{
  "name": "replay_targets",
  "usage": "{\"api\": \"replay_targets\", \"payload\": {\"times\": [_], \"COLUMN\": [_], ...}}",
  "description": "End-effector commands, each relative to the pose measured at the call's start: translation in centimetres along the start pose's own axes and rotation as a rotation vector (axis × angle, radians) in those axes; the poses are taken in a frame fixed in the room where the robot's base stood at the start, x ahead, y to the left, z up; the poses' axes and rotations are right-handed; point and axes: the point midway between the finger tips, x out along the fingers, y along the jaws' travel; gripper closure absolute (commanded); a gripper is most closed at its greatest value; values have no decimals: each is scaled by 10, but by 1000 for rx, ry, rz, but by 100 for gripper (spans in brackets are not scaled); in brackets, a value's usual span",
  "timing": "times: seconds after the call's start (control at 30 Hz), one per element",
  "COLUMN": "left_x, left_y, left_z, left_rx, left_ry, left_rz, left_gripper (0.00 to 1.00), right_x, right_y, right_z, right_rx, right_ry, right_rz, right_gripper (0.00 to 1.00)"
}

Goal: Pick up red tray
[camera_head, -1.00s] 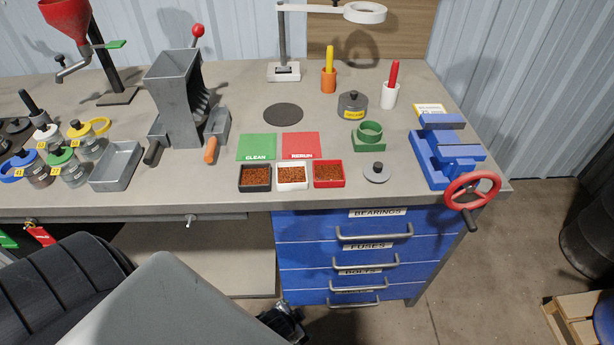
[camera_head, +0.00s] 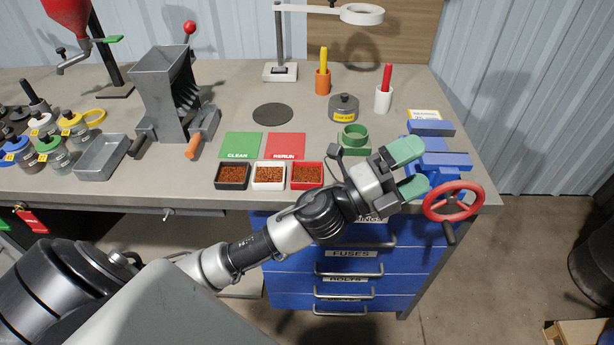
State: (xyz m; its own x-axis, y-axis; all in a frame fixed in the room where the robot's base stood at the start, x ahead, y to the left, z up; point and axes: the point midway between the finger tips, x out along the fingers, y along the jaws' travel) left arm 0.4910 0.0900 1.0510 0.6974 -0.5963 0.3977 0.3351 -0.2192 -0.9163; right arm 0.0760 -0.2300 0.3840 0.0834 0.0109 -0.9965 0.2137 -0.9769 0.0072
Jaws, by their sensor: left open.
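The red tray (camera_head: 307,186) is a small square box of brown granules at the bench's front edge. It is the rightmost of three trays in a row, beside the white tray (camera_head: 268,187) and the black tray (camera_head: 232,187). My left gripper (camera_head: 418,168) is open and empty, to the right of the red tray and apart from it. Its green-tipped fingers point right, in front of the blue vise. The left arm crosses the bench's front edge below the trays. My right gripper is not in view.
The blue vise (camera_head: 441,158) with its red handwheel (camera_head: 453,202) is close to the left fingertips. Behind the trays lie a green CLEAN card (camera_head: 240,145) and a red RERUN card (camera_head: 286,146). A green ring holder (camera_head: 354,139) stands to the right. Blue drawers (camera_head: 346,290) are below.

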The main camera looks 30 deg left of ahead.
Motion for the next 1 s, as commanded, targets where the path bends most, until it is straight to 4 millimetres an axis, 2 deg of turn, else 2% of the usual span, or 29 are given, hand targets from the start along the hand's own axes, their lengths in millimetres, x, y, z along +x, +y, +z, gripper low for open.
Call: {"api": "replay_targets", "payload": {"times": [0.03, 0.13, 0.2, 0.27, 0.37, 0.47, 0.6, 0.7, 0.8, 0.87, 1.0], "left_x": [10, 17, 14, 6, -13, -39, -78, -100, -116, -122, -133], "left_y": [-3, 5, 18, 32, 54, 67, 58, 40, 23, 17, 24], "left_z": [-10, -30, -34, -31, -5, 41, 116, 158, 184, 193, 199], "left_rx": [127, 382, 556, 695, 906, 1068, 1178, 1185, 1167, 1153, 1135], "left_ry": [139, 432, 636, 807, 1082, 1330, 1591, 1704, 1767, 1789, 1809], "left_rz": [-9, 8, 50, 108, 253, 458, 788, 995, 1138, 1192, 1238], "left_gripper": [0, 0, 0, 0, 0, 0, 0, 0, 0, 0, 0], "right_x": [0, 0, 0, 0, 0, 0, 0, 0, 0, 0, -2], "right_y": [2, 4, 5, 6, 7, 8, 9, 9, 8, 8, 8], "right_z": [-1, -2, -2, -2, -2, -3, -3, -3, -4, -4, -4], "right_rx": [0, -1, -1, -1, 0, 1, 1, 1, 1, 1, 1], "right_ry": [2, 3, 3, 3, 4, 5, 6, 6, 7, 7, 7], "right_rz": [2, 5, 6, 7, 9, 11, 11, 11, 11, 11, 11], "right_gripper": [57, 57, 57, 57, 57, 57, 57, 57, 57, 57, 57]}}
